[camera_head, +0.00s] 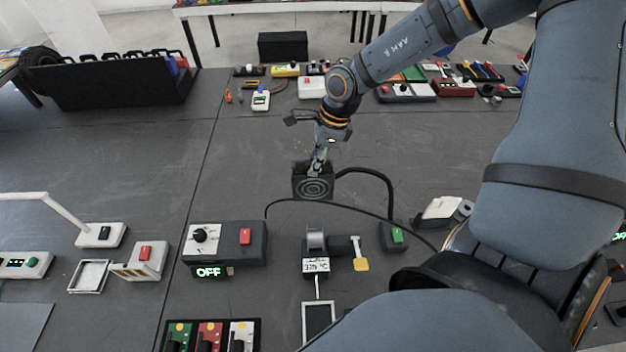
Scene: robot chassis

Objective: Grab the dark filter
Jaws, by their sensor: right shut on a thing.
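My right gripper (317,167) reaches down to the top of a small black box (313,188) near the middle of the table in the head view. The box has pale concentric rings on its near face. The jaws are shut on a dark piece at the box's top, which I take to be the dark filter. It is small and mostly hidden by the fingers, and I cannot make out its edge against the black box or whether it is clear of it. My left gripper is out of view.
A black hose (375,178) curves right from the box. A control box (225,243) with an OFF display stands nearer, left, and a green switch (394,237) nearer, right. A black rack (110,80) stands far left. The table left of the box is clear.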

